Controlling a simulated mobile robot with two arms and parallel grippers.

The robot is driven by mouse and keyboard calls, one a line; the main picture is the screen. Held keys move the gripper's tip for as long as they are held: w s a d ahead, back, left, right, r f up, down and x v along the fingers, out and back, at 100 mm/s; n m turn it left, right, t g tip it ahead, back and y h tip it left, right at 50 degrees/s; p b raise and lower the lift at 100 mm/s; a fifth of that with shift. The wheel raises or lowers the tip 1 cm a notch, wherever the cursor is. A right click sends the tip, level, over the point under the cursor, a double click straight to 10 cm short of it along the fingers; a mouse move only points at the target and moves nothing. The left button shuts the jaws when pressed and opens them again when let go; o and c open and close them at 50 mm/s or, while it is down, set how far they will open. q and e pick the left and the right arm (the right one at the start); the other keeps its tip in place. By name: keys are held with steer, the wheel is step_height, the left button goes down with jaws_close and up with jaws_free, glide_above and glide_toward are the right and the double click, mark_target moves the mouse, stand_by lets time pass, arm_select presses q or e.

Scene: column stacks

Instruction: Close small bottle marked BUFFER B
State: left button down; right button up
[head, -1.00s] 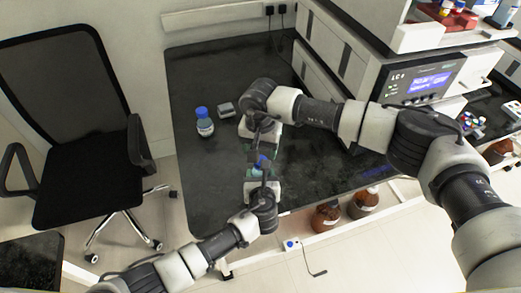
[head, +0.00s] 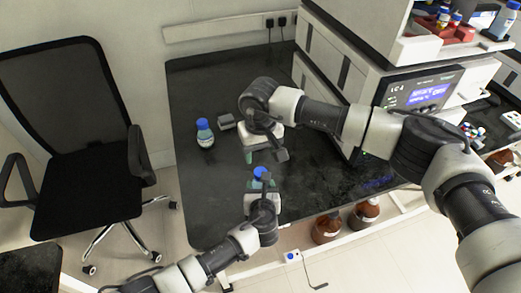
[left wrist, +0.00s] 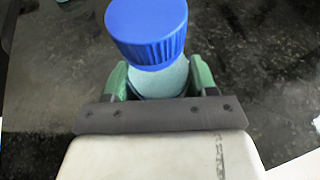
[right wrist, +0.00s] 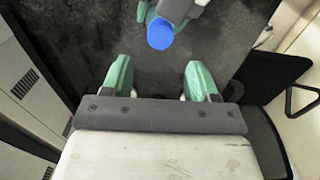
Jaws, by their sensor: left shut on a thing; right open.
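My left gripper (head: 261,186) is shut on a small bottle (left wrist: 160,82) with a pale blue-green body. A ribbed blue cap (left wrist: 147,30) sits on top of its neck; how tight it is cannot be seen. The cap also shows in the head view (head: 260,172) and in the right wrist view (right wrist: 160,34). No label on the held bottle can be read. My right gripper (right wrist: 157,78) is open and empty, apart from the bottle, just beyond it in the head view (head: 265,155).
Another blue-capped bottle (head: 205,137) stands on the black bench (head: 200,190) at the left, beside a small grey block (head: 226,121). An instrument with a lit display (head: 425,95) stands at the right. The bench's left front is clear.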

mark_target(261, 170)
steer(key=shift+f, duration=4)
steer(key=shift+c, duration=0.3)
steer(key=c, duration=0.9)
steer(key=shift+o, duration=0.2)
steer(key=m, duration=0.6)
steer(key=shift+m, duration=0.3)
steer(key=o, duration=1)
steer(key=shift+r, duration=0.15)
